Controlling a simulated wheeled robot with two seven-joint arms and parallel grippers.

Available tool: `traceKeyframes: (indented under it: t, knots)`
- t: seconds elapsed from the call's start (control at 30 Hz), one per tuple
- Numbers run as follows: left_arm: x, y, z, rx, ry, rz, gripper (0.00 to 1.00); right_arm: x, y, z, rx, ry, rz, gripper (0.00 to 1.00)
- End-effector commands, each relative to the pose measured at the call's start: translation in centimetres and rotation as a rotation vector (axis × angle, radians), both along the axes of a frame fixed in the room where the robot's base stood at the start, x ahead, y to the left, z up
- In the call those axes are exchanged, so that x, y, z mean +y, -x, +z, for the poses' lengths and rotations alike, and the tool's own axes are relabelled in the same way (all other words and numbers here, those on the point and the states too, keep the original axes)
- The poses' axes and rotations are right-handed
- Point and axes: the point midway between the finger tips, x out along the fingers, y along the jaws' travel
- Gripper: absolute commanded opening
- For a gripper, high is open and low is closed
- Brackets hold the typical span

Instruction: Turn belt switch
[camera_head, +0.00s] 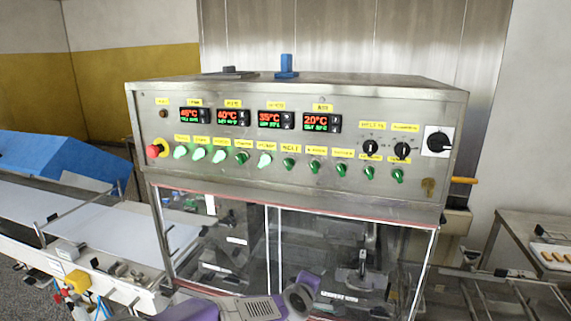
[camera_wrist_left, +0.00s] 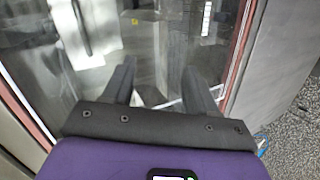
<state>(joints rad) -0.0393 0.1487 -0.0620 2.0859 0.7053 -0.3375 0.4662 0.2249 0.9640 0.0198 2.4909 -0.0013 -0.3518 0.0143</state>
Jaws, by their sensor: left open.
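The steel control panel (camera_head: 225,177) of the machine fills the middle of the head view. A row of green switches (camera_head: 314,167) runs along it under yellow labels too blurred to read, so I cannot tell which is the belt switch. Several at the left look lit pale green; those further right are darker. Two black knobs (camera_head: 370,147) and a larger black rotary switch (camera_head: 438,141) are at the right. In the left wrist view my left gripper (camera_wrist_left: 160,88) is open and empty, in front of the machine's clear window (camera_wrist_left: 160,30). My right gripper is not in view.
A red emergency button (camera_head: 157,149) is at the panel's left end, and several displays (camera_head: 276,120) are above the switches. My purple arm shows low before the window. A conveyor (camera_head: 110,235) runs at left; a steel table (camera_head: 540,228) with a tray stands at right.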

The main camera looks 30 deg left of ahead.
Motion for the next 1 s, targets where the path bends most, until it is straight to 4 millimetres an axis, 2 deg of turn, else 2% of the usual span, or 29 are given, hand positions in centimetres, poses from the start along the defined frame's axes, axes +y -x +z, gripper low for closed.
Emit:
traceKeyframes:
  t: [0.03, 0.1, 0.2, 0.3, 0.4, 0.53, 0.8, 1.0]
  knots:
    - [1.4, 0.2, 7.3, -0.114, 0.087, 0.070, 0.57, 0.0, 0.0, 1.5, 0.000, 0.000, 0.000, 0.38]
    - [3.0, 1.1, 14.3, -0.238, 0.212, 0.146, 0.57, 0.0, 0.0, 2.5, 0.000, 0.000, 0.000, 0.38]
    - [5.0, 3.1, 22.1, -0.381, 0.373, 0.218, 0.57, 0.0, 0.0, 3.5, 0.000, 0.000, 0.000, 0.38]
    - [6.4, 5.0, 27.1, -0.476, 0.490, 0.256, 0.57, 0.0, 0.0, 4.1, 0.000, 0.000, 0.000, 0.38]
    - [7.2, 6.2, 29.6, -0.528, 0.559, 0.274, 0.57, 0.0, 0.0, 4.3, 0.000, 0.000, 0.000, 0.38]
    - [7.7, 5.9, 30.4, -0.546, 0.586, 0.281, 0.57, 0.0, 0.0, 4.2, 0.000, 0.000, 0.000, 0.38]
    - [8.6, 2.0, 30.2, -0.544, 0.582, 0.281, 0.57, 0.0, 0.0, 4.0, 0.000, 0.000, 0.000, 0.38]
    - [9.1, -0.1, 30.2, -0.544, 0.581, 0.280, 0.57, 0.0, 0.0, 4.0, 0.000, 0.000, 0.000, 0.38]
